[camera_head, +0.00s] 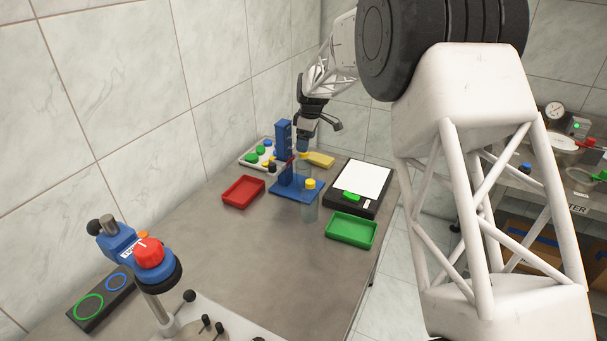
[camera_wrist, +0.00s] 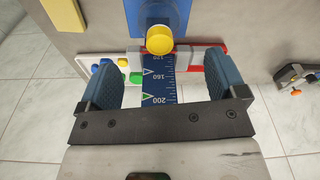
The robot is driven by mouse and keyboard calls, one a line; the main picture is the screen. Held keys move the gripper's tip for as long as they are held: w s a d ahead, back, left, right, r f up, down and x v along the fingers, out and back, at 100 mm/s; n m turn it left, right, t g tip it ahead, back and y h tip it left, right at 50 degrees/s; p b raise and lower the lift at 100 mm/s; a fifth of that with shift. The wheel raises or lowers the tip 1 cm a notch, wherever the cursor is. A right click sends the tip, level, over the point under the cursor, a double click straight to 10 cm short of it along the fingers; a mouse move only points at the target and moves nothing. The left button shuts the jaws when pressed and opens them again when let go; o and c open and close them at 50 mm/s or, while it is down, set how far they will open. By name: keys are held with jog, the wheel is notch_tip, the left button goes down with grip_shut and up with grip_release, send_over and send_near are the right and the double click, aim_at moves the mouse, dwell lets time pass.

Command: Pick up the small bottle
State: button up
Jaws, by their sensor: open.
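A smaller dark-topped item, perhaps a small bottle (camera_head: 272,169), stands left of the stand's column; I cannot tell which bottle is meant. My gripper (camera_head: 303,146) is open and empty, above and behind the yellow-capped bottle, close to the column. In the wrist view, a yellow cap (camera_wrist: 159,40) shows just beyond the space between the open fingers (camera_wrist: 163,62), in front of the blue graduated column (camera_wrist: 158,85).
A red tray (camera_head: 226,192) lies left and a green tray (camera_head: 331,233) right. A black and white scale (camera_head: 373,209) is behind the green tray. A white tray of coloured caps (camera_head: 244,158) stands at the back. A blue device with red knob (camera_head: 149,254) is front left. The table's middle is clear.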

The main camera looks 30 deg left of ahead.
aim_at(303, 157)
jog(key=shift+a+f, duration=0.1)
jog(key=shift+f, duration=1.2)
jog(key=shift+s+a+f, duration=0.1)
jog(key=shift+a+f, duration=0.15)
jog(key=shift+f, duration=1.05)
jog(key=shift+a+f, duration=0.2)
jog(key=shift+f, duration=1.05)
jog(key=c, duration=1.6)
jog(key=shift+r, duration=0.15)
